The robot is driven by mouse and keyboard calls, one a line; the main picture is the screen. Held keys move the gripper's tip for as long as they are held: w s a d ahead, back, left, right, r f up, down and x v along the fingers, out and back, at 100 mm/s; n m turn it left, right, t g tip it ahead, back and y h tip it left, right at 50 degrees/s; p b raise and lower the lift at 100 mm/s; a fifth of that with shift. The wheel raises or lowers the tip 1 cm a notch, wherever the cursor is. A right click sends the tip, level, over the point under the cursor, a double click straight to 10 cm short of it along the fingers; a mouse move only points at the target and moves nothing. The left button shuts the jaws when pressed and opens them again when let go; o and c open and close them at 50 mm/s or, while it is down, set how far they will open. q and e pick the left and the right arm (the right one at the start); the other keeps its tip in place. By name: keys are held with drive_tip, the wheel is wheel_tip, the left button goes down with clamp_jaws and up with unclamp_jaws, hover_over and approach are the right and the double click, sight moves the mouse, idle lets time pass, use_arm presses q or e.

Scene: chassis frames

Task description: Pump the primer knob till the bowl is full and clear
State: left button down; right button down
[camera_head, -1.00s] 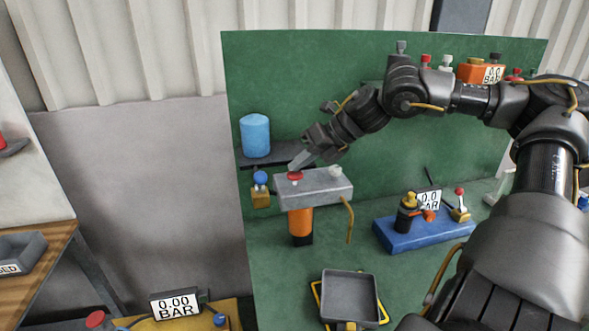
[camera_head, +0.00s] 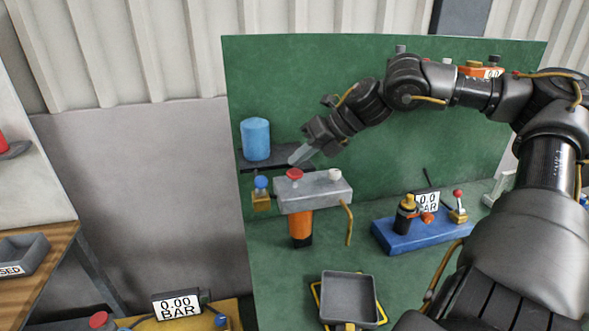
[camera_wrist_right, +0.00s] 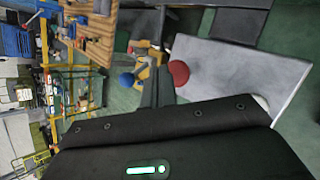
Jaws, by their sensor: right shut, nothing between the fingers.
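A grey filter head (camera_head: 318,194) stands against the green panel, with a red knob (camera_head: 295,174) and a white knob (camera_head: 335,174) on top. I cannot tell by marking which is the primer. Below the head hangs an orange bowl (camera_head: 301,225) with a dark bottom; its fill and clearness do not show. My right gripper (camera_head: 296,157) is shut and empty, its tips a little above the red knob. In the right wrist view the red knob (camera_wrist_right: 178,73) shows beside the fingers, with the grey head (camera_wrist_right: 235,75) behind. My left gripper is not in view.
A yellow-brown hose (camera_head: 349,222) hangs from the head's right end. A blue-topped valve (camera_head: 261,185) is close on the left, under a blue cylinder (camera_head: 255,139) on a dark shelf. A grey tray (camera_head: 349,297) lies below; a blue base (camera_head: 425,236) with fittings stands right.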

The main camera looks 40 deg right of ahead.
sight(300, 172)
drive_tip(key=shift+r+p, duration=1.6)
drive_tip(key=shift+r, duration=0.9)
